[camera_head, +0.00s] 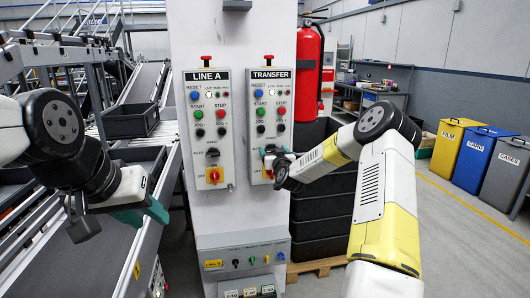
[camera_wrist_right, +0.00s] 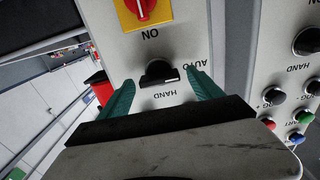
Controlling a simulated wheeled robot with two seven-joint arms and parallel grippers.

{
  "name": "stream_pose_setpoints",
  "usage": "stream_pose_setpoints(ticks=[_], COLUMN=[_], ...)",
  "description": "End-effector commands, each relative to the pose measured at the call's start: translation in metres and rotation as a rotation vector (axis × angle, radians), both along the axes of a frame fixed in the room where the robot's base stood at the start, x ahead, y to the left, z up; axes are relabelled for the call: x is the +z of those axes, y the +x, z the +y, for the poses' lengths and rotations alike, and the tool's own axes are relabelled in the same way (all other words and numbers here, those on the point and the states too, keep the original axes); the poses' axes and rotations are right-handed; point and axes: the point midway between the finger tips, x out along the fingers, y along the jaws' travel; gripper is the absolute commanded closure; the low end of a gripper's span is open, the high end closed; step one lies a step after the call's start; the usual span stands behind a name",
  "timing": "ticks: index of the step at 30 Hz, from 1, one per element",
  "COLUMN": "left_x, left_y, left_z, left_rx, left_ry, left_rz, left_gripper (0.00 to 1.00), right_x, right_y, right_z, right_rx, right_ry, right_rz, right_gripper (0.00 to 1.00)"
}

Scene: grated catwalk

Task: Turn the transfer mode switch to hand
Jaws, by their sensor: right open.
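The TRANSFER panel (camera_head: 269,90) is on the grey column, right of the LINE A panel. In the right wrist view, which is upside down, its mode switch (camera_wrist_right: 158,73) is a black knob between the printed words HAND (camera_wrist_right: 173,95) and AUTO (camera_wrist_right: 203,67). I cannot tell surely which word it points to. My right gripper (camera_wrist_right: 160,79) is open, with one green finger on each side of the knob; contact is not clear. In the head view my right gripper (camera_head: 271,156) covers the switch. My left gripper (camera_head: 150,211) is at the lower left, away from the panels; its opening is unclear.
The LINE A panel (camera_head: 209,120) has a similar switch and a red-yellow isolator. The TRANSFER panel's isolator (camera_wrist_right: 143,9) is close to the right gripper. A lower box (camera_head: 243,262) is on the column. A fire extinguisher (camera_head: 307,70) and stacked black crates (camera_head: 320,207) stand right.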

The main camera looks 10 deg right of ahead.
Motion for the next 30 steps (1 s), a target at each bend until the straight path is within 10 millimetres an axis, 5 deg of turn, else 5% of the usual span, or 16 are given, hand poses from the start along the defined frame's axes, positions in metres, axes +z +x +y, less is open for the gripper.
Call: stream_pose_setpoints(ticks=[7, 16, 30], left_x=[0.0, 0.0, 0.0], left_y=[0.0, 0.0, 0.0], left_z=[0.0, 0.0, 0.0], left_rx=[0.0, 0.0, 0.0], left_ry=[0.0, 0.0, 0.0], left_rz=[0.0, 0.0, 0.0], left_gripper=[0.64, 0.64, 0.64], right_x=[0.0003, 0.0001, 0.0], right_y=[0.0009, 0.0006, 0.0005], right_z=[0.0, 0.0, -0.0006], right_rx=[0.0, 0.0, 0.0], right_ry=[0.0, 0.0, 0.118], right_rz=[0.0, 0.0, 0.006], right_gripper=[0.27, 0.86, 0.88])
